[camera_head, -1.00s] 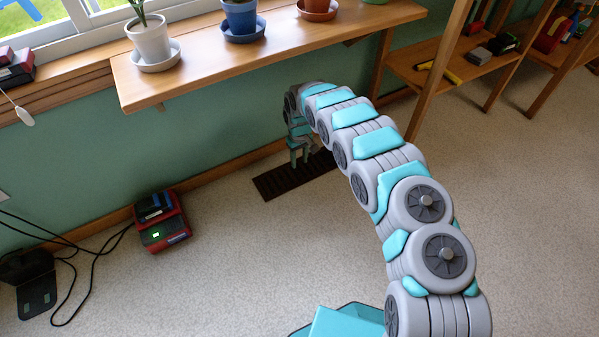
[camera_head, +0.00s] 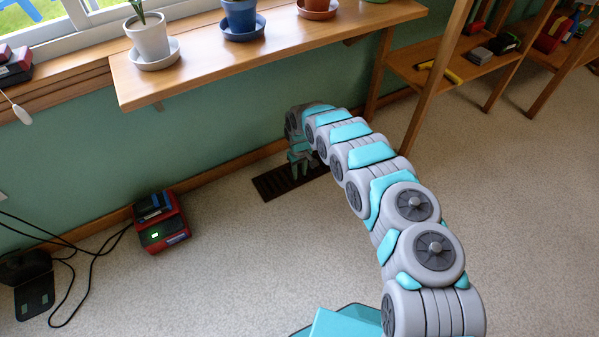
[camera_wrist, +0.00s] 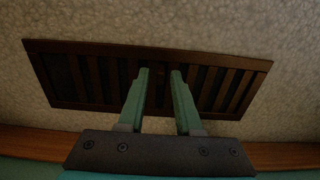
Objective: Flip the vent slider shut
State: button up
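The brown slatted floor vent (camera_head: 272,187) lies flat on the pale floor by the wall, under the wooden shelf. It spans much of the wrist view (camera_wrist: 68,101), with dark slots between its bars. My gripper (camera_head: 301,174) is low over the vent's right part in the head view. In the wrist view my gripper's two green fingers (camera_wrist: 160,72) are apart, with a gap between them over the middle of the vent. I cannot clearly make out the slider; a small dark spot shows between the fingertips. Whether the fingers touch the vent I cannot tell.
The wooden shelf (camera_head: 200,62) with potted plants overhangs the vent's wall side. A red charger (camera_head: 162,232) and black cables (camera_head: 90,265) lie on the floor to the left. A wooden rack (camera_head: 425,85) stands at right. The floor in front is clear.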

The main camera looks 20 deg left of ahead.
grip_shut()
dwell(1.1)
